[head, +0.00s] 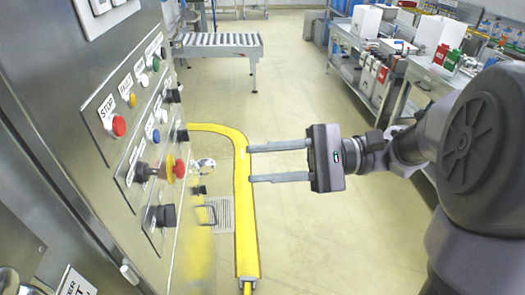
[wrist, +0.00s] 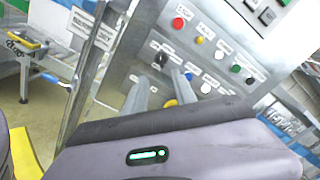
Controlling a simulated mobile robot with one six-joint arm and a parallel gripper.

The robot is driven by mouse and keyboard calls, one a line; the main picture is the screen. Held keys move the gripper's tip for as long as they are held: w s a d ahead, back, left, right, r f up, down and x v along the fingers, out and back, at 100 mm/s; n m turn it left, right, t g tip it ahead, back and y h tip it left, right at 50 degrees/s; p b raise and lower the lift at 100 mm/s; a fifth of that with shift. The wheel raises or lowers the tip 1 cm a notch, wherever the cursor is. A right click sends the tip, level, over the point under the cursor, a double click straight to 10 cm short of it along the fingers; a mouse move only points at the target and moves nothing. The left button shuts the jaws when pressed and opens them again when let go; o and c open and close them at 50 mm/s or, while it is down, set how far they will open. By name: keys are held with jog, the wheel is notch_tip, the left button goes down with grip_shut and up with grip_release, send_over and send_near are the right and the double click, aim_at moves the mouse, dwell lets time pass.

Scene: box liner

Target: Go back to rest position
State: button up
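My gripper (head: 250,163) is open and empty in the head view. Its two grey fingers are parallel and apart, pointing left toward the control panel (head: 135,135) with a gap of floor between. My arm reaches in from the right. In the wrist view the gripper fingers (wrist: 160,92) point at the panel, which is tilted in the picture. The panel carries a red stop button (head: 119,125) and a red and yellow emergency button (head: 180,169), plus several small coloured buttons and black knobs.
A yellow floor cable cover (head: 245,215) runs below my gripper. A roller conveyor (head: 217,42) stands at the back. Metal tables (head: 425,70) with boxes and cans line the right side behind my arm. The floor in the middle is clear.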

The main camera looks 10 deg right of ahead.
dwell(0.4)
jog(key=s+a+f+n+g+h, duration=0.3)
jog(key=s+a+f+n+h, duration=0.1)
jog(key=s+f+h, duration=0.5)
jog(key=s+d+f+n+t+h, duration=0.1)
jog(key=d+t+h, duration=0.5)
jog(key=t+h, duration=0.1)
jog(key=shift+d+f, duration=0.15)
jog(key=shift+o, duration=0.5)
dwell(0.4)
